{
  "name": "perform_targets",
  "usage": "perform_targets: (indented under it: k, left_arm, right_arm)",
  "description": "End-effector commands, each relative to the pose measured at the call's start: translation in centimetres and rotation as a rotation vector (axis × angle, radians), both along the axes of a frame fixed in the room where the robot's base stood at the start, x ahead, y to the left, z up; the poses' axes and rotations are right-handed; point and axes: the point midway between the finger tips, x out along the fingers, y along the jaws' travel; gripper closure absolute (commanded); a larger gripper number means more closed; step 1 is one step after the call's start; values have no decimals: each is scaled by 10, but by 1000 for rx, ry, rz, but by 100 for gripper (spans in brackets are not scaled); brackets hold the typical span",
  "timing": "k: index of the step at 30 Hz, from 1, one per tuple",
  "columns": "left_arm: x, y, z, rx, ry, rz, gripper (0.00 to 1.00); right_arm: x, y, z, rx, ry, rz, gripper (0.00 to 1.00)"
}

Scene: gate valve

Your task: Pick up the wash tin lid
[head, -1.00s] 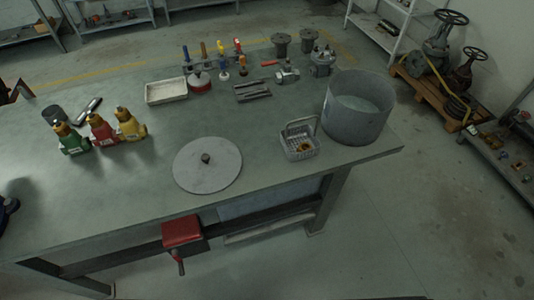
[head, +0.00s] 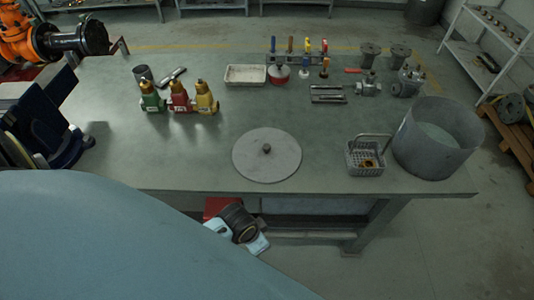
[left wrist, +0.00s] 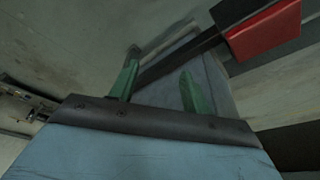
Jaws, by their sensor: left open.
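The wash tin lid (head: 250,163), a flat grey disc with a small dark knob in its middle, lies on the workbench (head: 130,150) near the front edge in the head view. The open grey wash tin (head: 432,155) stands at the bench's right end. My left arm covers the lower left of the head view, its wrist part below the bench's front edge, apart from the lid. In the left wrist view my left gripper (left wrist: 160,63) has its two green fingers spread, with nothing between them. The lid is not visible there. My right gripper is not in view.
A wire basket (head: 366,160) stands between lid and tin. Green, red and yellow bottles (head: 180,98) are left of the lid; a white tray (head: 245,75) and tools stand behind. A red block (left wrist: 265,30) is close to the left gripper. Bench around the lid is clear.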

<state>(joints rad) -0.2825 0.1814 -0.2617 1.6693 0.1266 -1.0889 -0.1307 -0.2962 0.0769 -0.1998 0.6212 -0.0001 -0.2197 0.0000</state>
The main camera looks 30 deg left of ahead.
Motion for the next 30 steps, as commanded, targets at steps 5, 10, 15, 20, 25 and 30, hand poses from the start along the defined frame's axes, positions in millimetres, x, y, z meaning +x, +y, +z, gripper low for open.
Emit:
perform_targets:
  k: [5, 10, 15, 20, 25, 30]
  left_arm:
    - [62, -32, 102, -2, -80, -304, 52]
    - [86, -49, 165, 59, -94, -648, 52]
    - [111, -38, 210, 193, -45, -1007, 52]
    - [146, 0, 237, 309, 54, -1218, 52]
    - [175, 43, 267, 375, 148, -1329, 52]
    - [188, 69, 287, 396, 198, -1374, 52]
  right_arm:
    - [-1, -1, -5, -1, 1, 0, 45]
    - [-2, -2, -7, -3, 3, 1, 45]
    - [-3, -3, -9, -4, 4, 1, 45]
    - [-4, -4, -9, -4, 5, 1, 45]
    - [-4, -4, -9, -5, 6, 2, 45]
    - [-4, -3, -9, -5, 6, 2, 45]
